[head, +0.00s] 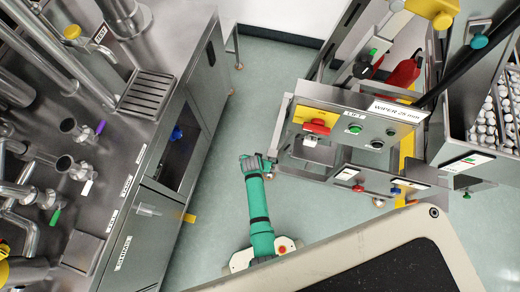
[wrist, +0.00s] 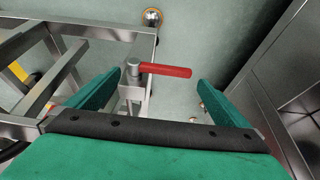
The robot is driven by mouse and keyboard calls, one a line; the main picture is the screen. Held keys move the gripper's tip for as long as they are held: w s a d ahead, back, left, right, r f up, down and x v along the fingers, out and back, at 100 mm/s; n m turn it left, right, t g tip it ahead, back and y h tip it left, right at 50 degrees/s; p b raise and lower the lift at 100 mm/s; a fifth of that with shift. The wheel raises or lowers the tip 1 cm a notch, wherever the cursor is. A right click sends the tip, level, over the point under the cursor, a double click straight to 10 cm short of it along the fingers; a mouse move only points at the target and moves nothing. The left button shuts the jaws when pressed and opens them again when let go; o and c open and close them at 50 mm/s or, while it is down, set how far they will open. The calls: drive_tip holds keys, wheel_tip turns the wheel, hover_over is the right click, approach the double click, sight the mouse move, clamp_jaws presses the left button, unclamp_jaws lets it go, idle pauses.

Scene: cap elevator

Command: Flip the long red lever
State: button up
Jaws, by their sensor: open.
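A long red lever (wrist: 166,70) shows in the wrist view. It points right from a round metal pivot on a steel post of a frame. My gripper (wrist: 160,79) is open, with one green finger left of the lever and the other to its right. The lever appears between the fingers in the picture; I see no contact, and the depth between them is unclear. Nothing is held. In the head view my green arm reaches up beside the machine frame, and I cannot make out this lever there.
A control box (head: 375,122) with buttons and a red and yellow switch (head: 316,127) stands right of my arm. A steel cabinet (head: 165,215) stands to the left. Steel frame bars (wrist: 65,75) lie left of the lever. Open floor (head: 225,195) lies between.

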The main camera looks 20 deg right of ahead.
drive_tip(key=shift+x, duration=2)
drive_tip(key=shift+c, duration=0.6)
drive_tip(key=c, duration=1)
drive_tip(key=shift+a, duration=0.1)
drive_tip(key=shift+c, duration=0.2)
